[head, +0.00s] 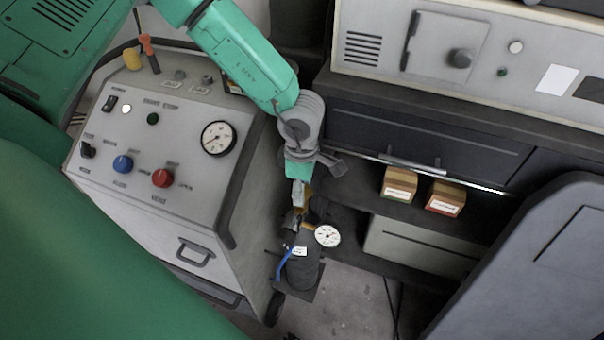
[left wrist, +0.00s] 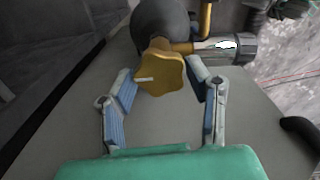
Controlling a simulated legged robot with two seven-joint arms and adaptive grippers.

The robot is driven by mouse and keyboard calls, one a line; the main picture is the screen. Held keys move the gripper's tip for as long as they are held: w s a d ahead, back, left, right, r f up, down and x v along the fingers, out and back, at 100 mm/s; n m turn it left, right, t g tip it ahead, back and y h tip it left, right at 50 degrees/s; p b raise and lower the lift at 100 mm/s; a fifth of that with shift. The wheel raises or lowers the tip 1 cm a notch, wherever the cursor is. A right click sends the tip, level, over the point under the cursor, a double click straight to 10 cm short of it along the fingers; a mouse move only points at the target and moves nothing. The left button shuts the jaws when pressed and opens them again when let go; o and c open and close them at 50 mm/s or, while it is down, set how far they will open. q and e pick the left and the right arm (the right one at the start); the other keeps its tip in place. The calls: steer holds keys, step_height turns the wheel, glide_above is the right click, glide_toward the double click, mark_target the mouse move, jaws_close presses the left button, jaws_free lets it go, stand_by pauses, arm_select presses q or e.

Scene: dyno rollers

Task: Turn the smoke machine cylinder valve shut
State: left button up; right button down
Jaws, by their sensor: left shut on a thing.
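The valve's yellow lobed knob (left wrist: 160,76) has a white mark and sits on a brass stem, in front of the dark rounded cylinder top. My left gripper (left wrist: 161,82) has one finger on each side of the knob and is shut on it. In the head view my left gripper (head: 298,203) points down at the top of the black cylinder (head: 300,270), and hides most of the valve. A round white gauge (head: 327,236) and a blue hose (head: 284,264) are at the cylinder's top. My right gripper is in neither view.
The grey smoke machine cabinet (head: 190,187), with knobs and a gauge, stands close at the left of the cylinder. Dark shelving with two small boxes (head: 398,185) (head: 445,199) is at the right. A grey panel (head: 530,265) fills the lower right. Some floor (head: 345,300) is bare.

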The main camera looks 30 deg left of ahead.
arm_select(q)
steer(key=shift+o, duration=0.2)
steer(key=shift+w+r+m+p, duration=0.1)
steer(key=shift+w+m+p, duration=0.05)
steer(key=shift+m+p, duration=0.85)
steer(key=o, duration=1.1)
steer(key=shift+c, duration=0.2)
steer(key=shift+o, duration=0.3)
step_height(320, 180, up, 12)
